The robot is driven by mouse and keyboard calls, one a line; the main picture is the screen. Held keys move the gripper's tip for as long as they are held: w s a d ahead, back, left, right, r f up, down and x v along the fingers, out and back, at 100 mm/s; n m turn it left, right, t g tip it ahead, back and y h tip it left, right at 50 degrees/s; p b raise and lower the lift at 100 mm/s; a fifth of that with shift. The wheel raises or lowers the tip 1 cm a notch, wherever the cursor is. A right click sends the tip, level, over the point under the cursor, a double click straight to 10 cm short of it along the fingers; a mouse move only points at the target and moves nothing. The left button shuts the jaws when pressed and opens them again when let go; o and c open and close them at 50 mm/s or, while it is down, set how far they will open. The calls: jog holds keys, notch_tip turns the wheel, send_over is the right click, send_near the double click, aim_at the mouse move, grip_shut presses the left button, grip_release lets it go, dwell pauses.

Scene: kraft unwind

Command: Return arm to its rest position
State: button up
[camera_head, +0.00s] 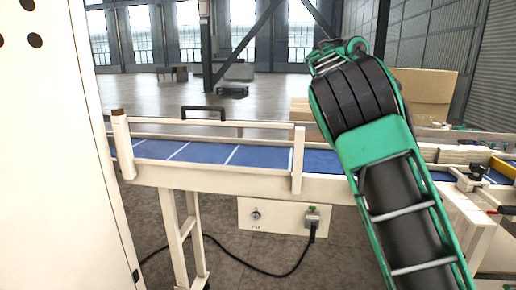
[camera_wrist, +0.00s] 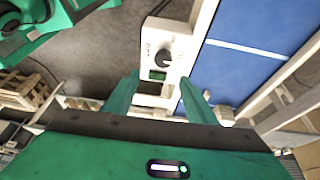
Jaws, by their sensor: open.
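My arm (camera_head: 385,165), green and black, stands raised at the right of the head view, in front of the conveyor. My gripper (camera_wrist: 159,84) shows in the wrist view with its two green fingers apart and nothing held between them. Beyond the fingers is a pale control panel (camera_wrist: 177,48) with a black knob (camera_wrist: 162,54) and a green-lit part (camera_wrist: 157,75). I cannot tell from the picture whether a finger touches it. In the head view my gripper is out of sight.
A conveyor with a blue belt (camera_head: 210,153) and cream rails crosses the head view. A panel (camera_head: 278,216) hangs on its front side, with a black cable (camera_head: 270,272) to the floor. A white cabinet (camera_head: 50,150) fills the left. Cardboard boxes (camera_head: 425,95) stand behind my arm.

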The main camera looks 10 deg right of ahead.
jog(key=s+d+f+n+y, duration=0.1)
jog(key=s+d+f+n, duration=0.2)
jog(key=s, duration=0.4)
jog(key=s+d+f+n+g+y, duration=0.1)
jog(key=s+d+f, duration=0.2)
jog(key=s+d, duration=0.25)
jog(key=s+d+f+n+y, duration=0.1)
jog(key=s+d+f+n, duration=0.15)
jog(key=s, duration=0.45)
jog(key=s+a+f+n+t, duration=0.1)
jog(key=s+a+f+n, duration=0.3)
jog(key=s+a+f, duration=0.2)
jog(key=s+a+f+n+t+y, duration=0.1)
jog(key=s+a+f+n, duration=0.3)
jog(key=s, duration=0.7)
notch_tip(320, 180, down, 2)
jog(key=shift+s+a+f+t, duration=0.2)
jog(key=shift+a+f+t, duration=0.1)
jog(key=shift+a, duration=0.6)
